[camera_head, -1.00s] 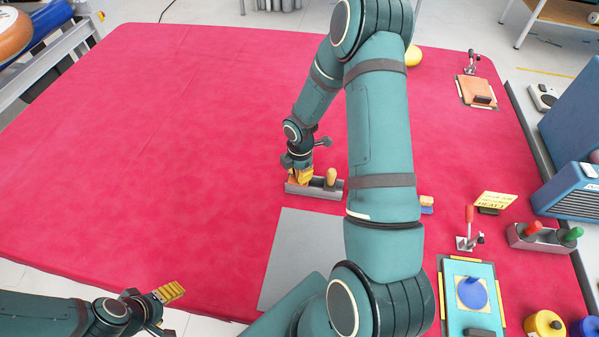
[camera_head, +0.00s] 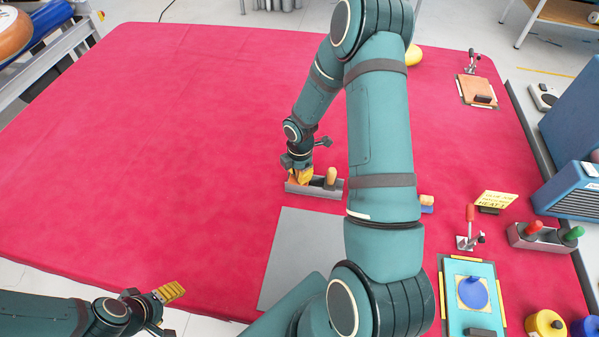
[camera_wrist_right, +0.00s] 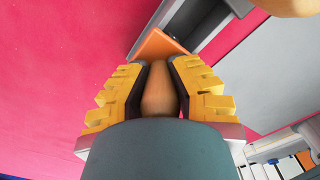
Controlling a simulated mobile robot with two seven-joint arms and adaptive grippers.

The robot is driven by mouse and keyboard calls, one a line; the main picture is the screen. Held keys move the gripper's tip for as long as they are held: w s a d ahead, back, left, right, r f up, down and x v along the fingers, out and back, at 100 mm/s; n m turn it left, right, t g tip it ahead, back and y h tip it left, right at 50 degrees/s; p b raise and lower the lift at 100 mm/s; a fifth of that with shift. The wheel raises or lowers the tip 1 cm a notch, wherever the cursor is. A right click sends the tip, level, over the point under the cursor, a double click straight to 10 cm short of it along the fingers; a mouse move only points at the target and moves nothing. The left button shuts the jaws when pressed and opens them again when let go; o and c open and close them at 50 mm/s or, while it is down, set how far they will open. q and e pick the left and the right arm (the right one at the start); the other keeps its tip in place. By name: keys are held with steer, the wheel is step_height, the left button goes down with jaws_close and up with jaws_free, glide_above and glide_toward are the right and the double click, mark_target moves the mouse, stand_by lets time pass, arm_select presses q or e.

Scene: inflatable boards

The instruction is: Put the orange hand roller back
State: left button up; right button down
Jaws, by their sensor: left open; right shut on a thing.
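The orange hand roller shows its orange part (camera_wrist_right: 158,42) and tan handle (camera_wrist_right: 158,92) in the right wrist view. My right gripper (camera_wrist_right: 158,80) is shut on that handle, with a yellow finger on each side. In the head view this gripper (camera_head: 301,176) is at the left end of a grey holder (camera_head: 316,192). The roller's orange part is at the holder's end compartment (camera_wrist_right: 200,40); how deep it sits I cannot tell. A second tan handle (camera_head: 331,177) stands in the holder's right part. My left gripper (camera_head: 168,293) is open and empty at the lower left.
A grey mat (camera_head: 290,250) lies in front of the holder. At right are a second holder with red and green handles (camera_head: 540,238), a teal board (camera_head: 470,295), a toggle clamp (camera_head: 469,235) and a small sign (camera_head: 494,199). The red table's left side is clear.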

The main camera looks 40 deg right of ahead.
steer(key=shift+f, duration=0.15)
stand_by(0.4)
steer(key=shift+c, duration=1.6)
jaws_free()
steer(key=shift+r+p, duration=2.1)
steer(key=shift+r, duration=0.9)
